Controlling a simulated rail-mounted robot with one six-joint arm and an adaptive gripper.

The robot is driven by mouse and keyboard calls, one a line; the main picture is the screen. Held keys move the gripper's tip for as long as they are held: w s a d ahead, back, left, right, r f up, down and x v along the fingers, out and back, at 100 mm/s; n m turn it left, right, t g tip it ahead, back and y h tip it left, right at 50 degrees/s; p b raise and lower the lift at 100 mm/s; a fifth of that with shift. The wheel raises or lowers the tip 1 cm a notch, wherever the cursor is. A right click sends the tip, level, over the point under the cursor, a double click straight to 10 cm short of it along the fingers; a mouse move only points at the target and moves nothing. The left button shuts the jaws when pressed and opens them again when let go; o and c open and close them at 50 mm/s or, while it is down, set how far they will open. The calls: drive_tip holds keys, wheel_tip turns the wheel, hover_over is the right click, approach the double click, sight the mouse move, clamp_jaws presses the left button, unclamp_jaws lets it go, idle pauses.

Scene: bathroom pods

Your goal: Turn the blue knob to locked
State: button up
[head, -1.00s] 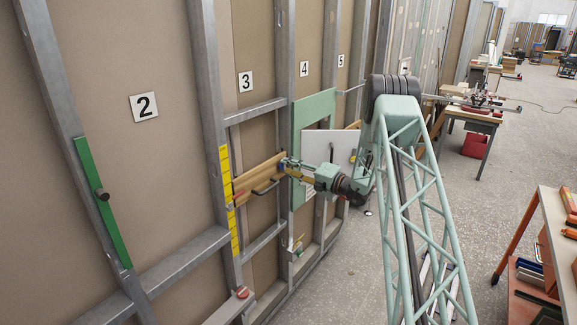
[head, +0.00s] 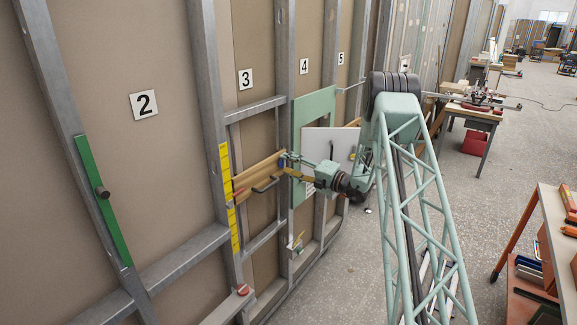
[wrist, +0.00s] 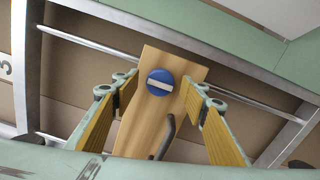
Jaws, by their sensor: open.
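The blue knob (wrist: 160,82) is round with a white bar across its face; the bar lies nearly crosswise in the wrist view, its right end slightly lower. It sits on a wooden panel (wrist: 146,108) with a dark handle (wrist: 165,137) below it. The wooden panel also shows in the head view (head: 256,176). My gripper (wrist: 159,86) is open, its yellow-padded fingers on either side of the knob with visible gaps. In the head view my gripper (head: 286,164) is at the panel's right end. I cannot tell whether the fingertips touch the panel.
A metal frame (wrist: 92,42) surrounds the wooden panel. A pale green board (head: 300,112) and a white panel (head: 318,142) stand just right of my gripper. A yellow strip (head: 226,175) is left of the panel. The floor (head: 345,275) below is open.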

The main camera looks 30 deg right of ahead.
drive_tip(key=shift+s+d, duration=0.1)
drive_tip(key=shift+s, duration=0.05)
drive_tip(key=v, duration=1.1)
drive_tip(key=shift+s+d, duration=0.15)
drive_tip(key=shift+s, duration=0.15)
idle(0.5)
